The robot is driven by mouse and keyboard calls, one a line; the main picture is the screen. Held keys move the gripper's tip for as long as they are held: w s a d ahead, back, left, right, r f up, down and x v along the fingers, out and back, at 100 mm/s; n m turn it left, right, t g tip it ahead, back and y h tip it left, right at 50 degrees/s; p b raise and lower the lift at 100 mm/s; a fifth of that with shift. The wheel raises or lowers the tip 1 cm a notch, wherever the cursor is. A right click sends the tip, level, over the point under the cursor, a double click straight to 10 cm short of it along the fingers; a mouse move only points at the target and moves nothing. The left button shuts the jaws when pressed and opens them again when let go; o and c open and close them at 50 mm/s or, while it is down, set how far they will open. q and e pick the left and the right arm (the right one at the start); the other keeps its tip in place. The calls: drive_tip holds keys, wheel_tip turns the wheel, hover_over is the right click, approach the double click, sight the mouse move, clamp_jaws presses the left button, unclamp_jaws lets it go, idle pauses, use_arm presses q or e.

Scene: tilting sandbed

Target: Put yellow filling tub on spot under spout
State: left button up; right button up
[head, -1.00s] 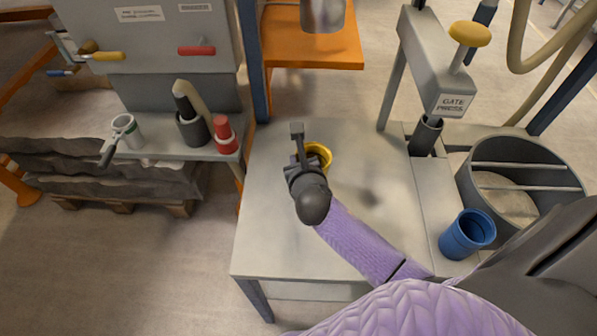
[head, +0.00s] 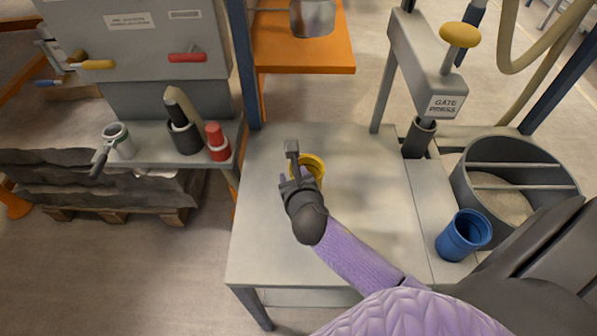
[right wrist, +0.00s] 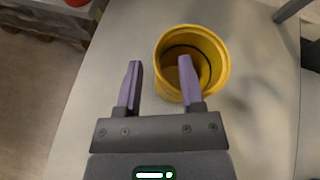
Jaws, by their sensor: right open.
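The yellow tub (head: 316,166) stands upright on the grey table, partly hidden behind my right gripper (head: 297,168) in the head view. In the right wrist view the tub (right wrist: 211,55) looks empty inside and sits ahead and to the right. My right gripper (right wrist: 159,66) is open and holds nothing. Its right finger overlaps the tub's near left side; its left finger is clear to the left of the tub. I cannot tell whether a finger touches it. A grey metal cylinder (head: 312,17), possibly the spout, hangs above an orange shelf. My left gripper is not in view.
The grey table (head: 365,235) has free room around the tub. A blue cup (head: 463,236) and a round bin (head: 462,180) are at right, beside the gate press (head: 430,75). A side shelf (head: 150,160) at left holds a dark cup, a red object and a white-green cup.

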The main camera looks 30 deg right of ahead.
drive_tip(key=p+v, duration=0.2)
drive_tip(key=v, duration=0.8)
drive_tip(key=shift+p, duration=0.4)
drive_tip(key=shift+r, duration=0.1)
